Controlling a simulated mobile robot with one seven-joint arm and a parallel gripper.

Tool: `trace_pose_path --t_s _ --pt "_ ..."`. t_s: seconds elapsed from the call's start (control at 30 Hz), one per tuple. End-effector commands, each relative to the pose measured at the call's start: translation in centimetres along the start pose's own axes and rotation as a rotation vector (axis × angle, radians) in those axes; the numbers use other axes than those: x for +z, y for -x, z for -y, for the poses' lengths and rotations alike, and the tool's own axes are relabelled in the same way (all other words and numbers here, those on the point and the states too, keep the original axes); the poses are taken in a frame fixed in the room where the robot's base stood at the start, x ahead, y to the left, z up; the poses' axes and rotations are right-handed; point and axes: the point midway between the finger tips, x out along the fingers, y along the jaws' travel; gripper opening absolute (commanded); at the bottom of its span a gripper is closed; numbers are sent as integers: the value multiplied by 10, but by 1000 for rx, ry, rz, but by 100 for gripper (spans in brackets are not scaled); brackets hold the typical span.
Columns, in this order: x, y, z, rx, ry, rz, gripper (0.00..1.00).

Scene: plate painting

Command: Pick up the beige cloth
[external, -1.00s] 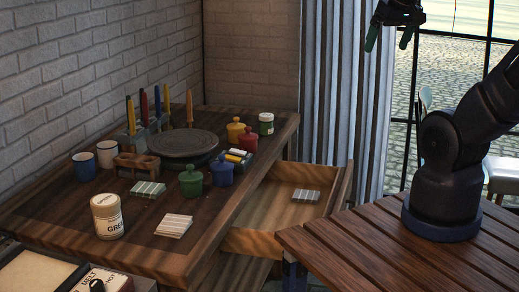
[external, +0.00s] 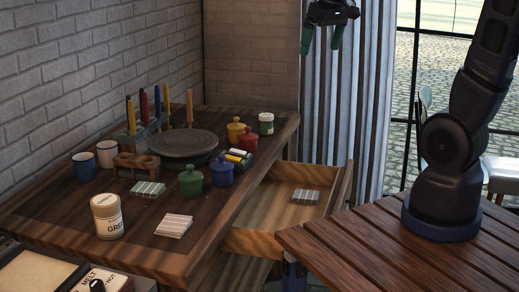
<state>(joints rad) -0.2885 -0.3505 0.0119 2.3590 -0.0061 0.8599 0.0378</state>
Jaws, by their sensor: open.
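The beige cloth (external: 174,226) lies folded and striped on the front part of the wooden table, to the right of the white jar. A green striped cloth (external: 148,189) lies behind it on the table. A grey striped cloth (external: 305,196) lies in the open drawer. My gripper (external: 321,42) hangs high at the top of the view, above and behind the drawer, well away from the beige cloth. Its two green-tipped fingers are apart, with nothing between them.
Near the beige cloth stand a white labelled jar (external: 107,217), a green lidded pot (external: 191,182) and a blue lidded pot (external: 221,173). A round turntable (external: 185,143) and a tool holder stand farther back. The open drawer (external: 262,241) juts out at the right.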

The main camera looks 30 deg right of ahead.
Motion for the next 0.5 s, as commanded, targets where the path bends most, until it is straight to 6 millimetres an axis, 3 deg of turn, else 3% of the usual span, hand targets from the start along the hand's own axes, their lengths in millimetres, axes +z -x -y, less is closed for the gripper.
trace_pose_path --t_s 0.2,0.5 --pt "-40 -38 49 -24 96 50 100" --pt "-76 -98 128 -49 221 109 100"
